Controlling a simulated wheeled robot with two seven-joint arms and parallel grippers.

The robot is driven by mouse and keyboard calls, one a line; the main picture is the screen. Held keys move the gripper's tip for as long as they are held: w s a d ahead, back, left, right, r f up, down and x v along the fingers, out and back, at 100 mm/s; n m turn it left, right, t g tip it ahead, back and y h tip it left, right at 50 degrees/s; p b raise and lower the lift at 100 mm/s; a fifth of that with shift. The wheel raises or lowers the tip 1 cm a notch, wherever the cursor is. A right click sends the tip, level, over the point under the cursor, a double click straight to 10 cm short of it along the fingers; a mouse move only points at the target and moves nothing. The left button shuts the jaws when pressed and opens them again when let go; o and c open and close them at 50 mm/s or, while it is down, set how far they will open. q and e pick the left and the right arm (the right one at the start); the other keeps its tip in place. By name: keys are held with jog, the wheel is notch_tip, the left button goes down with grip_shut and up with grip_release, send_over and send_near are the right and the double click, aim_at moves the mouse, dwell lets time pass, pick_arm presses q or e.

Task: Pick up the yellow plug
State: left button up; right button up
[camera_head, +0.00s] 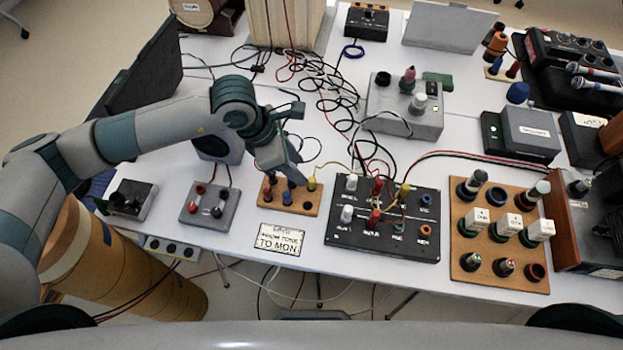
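A small yellow plug (312,184) stands upright at the back right of a little wooden socket board (268,204), left of the black panel. A thin yellow wire runs near it toward the panel. A second yellow plug (403,190) stands in the black panel (345,238). My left gripper (287,174) points down over the wooden board, just left of the first yellow plug. It appears apart from that plug. Its fingers overlap in this view, so their opening is unclear, and they hide part of the board. My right gripper is not in view.
A printed label card (281,240) lies in front of the board. A grey box (210,207) with red and black knobs stands left. A larger wooden board (485,268) with several knobs is right of the panel. Tangled cables (340,100) lie behind.

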aim_at(311, 180)
pick_arm(q)
jog(key=shift+p+x, duration=0.3)
jog(key=shift+x, duration=0.8)
jog(key=shift+w+d+f, duration=0.1)
jog(key=shift+d+f, duration=0.05)
jog(key=shift+f, duration=0.4)
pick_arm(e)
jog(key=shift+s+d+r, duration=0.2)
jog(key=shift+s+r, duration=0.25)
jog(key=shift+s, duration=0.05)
